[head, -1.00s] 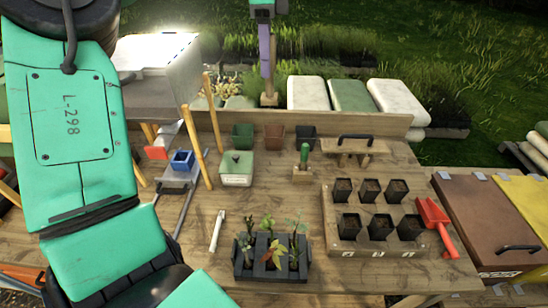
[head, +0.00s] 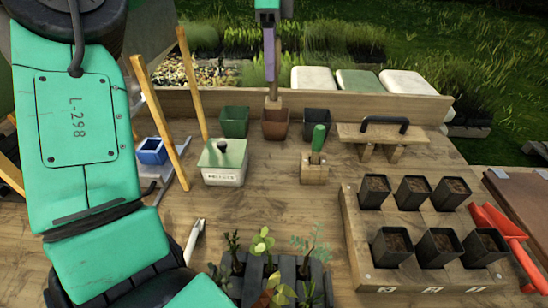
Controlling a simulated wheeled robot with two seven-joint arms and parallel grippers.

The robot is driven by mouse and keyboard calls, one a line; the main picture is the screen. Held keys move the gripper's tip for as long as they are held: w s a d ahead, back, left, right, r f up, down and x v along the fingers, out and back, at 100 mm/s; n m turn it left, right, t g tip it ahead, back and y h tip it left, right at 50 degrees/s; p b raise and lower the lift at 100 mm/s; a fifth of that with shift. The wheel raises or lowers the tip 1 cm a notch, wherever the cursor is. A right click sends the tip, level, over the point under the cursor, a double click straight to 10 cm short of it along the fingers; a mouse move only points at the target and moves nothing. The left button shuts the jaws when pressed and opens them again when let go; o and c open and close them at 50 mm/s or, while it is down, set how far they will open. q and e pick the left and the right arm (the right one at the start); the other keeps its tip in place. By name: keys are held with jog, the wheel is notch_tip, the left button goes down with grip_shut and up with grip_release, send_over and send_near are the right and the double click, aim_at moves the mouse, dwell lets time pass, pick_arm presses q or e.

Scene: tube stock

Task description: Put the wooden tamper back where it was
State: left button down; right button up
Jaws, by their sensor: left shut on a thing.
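My left gripper (head: 268,14) points down at the top middle of the head view, shut on the wooden tamper (head: 273,101). The tamper hangs upright, with a long purple upper part and a wider pale wooden foot. The foot appears at the rim of a brown pot (head: 277,126) at the back of the bench; I cannot tell whether it is above, inside or behind the pot. My large green arm covers the left of the view. My right gripper is not in view.
A green pot (head: 234,123) and a black pot (head: 316,122) flank the brown pot. A lidded box (head: 223,163), a green-handled tool (head: 318,138) in a wooden block and a black-handled wooden piece (head: 383,125) stand nearby. A pot tray (head: 355,232) is right. The bench middle is clear.

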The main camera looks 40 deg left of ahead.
aim_at(270, 99)
pick_arm(q)
notch_tip(270, 99, down, 4)
jog(key=shift+w+a+r+b, duration=0.1)
jog(key=shift+w+r+b, duration=0.1)
jog(key=shift+b, duration=0.4)
jog(key=f, duration=1.9)
jog(key=shift+s+p, duration=0.2)
jog(key=shift+p, duration=0.1)
jog(key=c, duration=0.6)
grip_release()
notch_tip(270, 99, up, 12)
jog(key=shift+r+b, duration=0.1)
jog(key=shift+b, duration=0.2)
